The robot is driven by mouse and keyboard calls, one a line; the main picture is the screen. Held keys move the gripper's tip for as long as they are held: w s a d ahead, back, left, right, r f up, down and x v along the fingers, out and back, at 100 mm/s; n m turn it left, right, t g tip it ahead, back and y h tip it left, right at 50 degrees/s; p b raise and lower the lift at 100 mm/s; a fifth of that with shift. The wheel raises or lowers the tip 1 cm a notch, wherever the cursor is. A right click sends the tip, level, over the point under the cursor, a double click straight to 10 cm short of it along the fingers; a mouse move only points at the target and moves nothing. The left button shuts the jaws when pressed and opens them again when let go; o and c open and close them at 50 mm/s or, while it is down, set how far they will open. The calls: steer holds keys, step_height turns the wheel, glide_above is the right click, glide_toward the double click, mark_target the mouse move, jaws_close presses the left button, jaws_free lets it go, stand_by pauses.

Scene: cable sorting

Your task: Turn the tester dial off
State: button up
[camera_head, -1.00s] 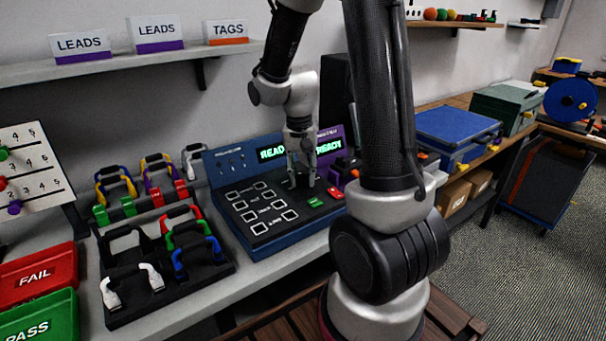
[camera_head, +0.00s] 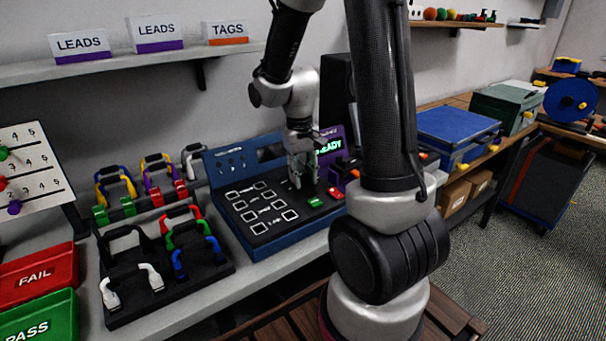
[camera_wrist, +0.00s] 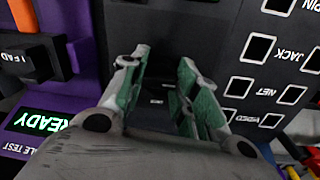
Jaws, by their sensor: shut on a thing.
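The blue tester (camera_head: 284,240) stands on the bench with several labelled white-outlined sockets on its dark top. Its upright display (camera_head: 271,153) is dark. My gripper (camera_head: 303,184) points down onto the tester's top, right of the sockets. In the wrist view its two green-padded fingers (camera_wrist: 163,80) are closed around the dark dial (camera_wrist: 160,97), which is mostly hidden between them. The dial's pointer cannot be made out. Green and red buttons (camera_head: 315,202) sit just in front of my gripper.
A purple tester beside it shows a lit READY screen (camera_head: 329,147). A black rack (camera_head: 203,271) of coloured cables stands to the left, with red FAIL (camera_head: 38,275) and green PASS (camera_head: 40,318) bins beyond. A blue case (camera_head: 458,125) lies to the right.

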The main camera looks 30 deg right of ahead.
steer(key=o, duration=1)
steer(key=r, duration=1.2)
steer(key=shift+a, duration=0.35)
steer(key=s+r+t, duration=0.1)
steer(key=s+r, duration=0.1)
steer(key=s, duration=0.3)
steer(key=s+a+r+n+t, duration=0.1)
steer(key=s+t, duration=0.1)
steer(key=s, duration=0.4)
steer(key=s+a+r+t, duration=0.1)
steer(key=s+r, duration=0.1)
steer(key=s, duration=0.3)
steer(key=shift+s+a+r+n+y, duration=0.1)
steer(key=shift+s+r+n+y, duration=0.15)
steer(key=shift+r+n+y, duration=0.1)
